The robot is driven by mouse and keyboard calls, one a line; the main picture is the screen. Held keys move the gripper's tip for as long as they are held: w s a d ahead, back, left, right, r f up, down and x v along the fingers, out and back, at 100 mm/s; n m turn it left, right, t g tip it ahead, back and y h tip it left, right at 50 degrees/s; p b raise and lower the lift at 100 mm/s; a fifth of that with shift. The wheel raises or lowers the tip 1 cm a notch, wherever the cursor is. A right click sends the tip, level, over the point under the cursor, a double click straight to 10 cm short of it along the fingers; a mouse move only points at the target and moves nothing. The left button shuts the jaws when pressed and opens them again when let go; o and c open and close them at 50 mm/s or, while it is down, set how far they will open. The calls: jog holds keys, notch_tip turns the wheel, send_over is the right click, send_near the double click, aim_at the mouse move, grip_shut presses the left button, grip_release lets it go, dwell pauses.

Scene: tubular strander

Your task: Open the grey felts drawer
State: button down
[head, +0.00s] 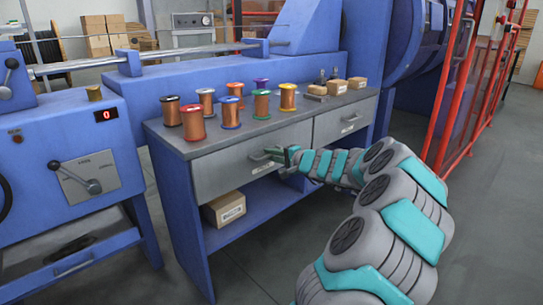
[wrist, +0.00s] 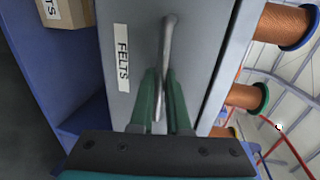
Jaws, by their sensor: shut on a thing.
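The grey felts drawer (head: 228,168) is the left of two drawers under the grey bench top, and its front looks flush with the bench. Its FELTS label (wrist: 123,65) reads sideways in the wrist view. The drawer's metal bar handle (wrist: 168,45) runs between my gripper's green fingers (wrist: 162,98). My gripper (head: 284,156) is shut on this handle at the drawer front in the head view. The fingers hide part of the handle.
Several wire spools (head: 231,112) and small boxes (head: 337,87) stand on the bench top (head: 215,142). A second drawer (head: 343,119) is to the right. A cardboard box (head: 224,208) sits on the blue shelf (head: 262,207) below. A red fence (head: 464,95) stands at right.

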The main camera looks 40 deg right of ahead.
jog(key=shift+s, duration=0.1)
jog(key=f+b+v, duration=0.2)
jog(key=v, duration=0.8)
jog(key=s+f+b+v, duration=0.1)
jog(key=f+v, duration=0.1)
jog(key=v, duration=0.9)
jog(key=shift+d+f+b, duration=0.2)
jog(key=shift+b, duration=0.2)
jog(key=c, duration=0.9)
grip_release()
jog(key=shift+v, duration=3.95)
jog(key=shift+d, duration=0.1)
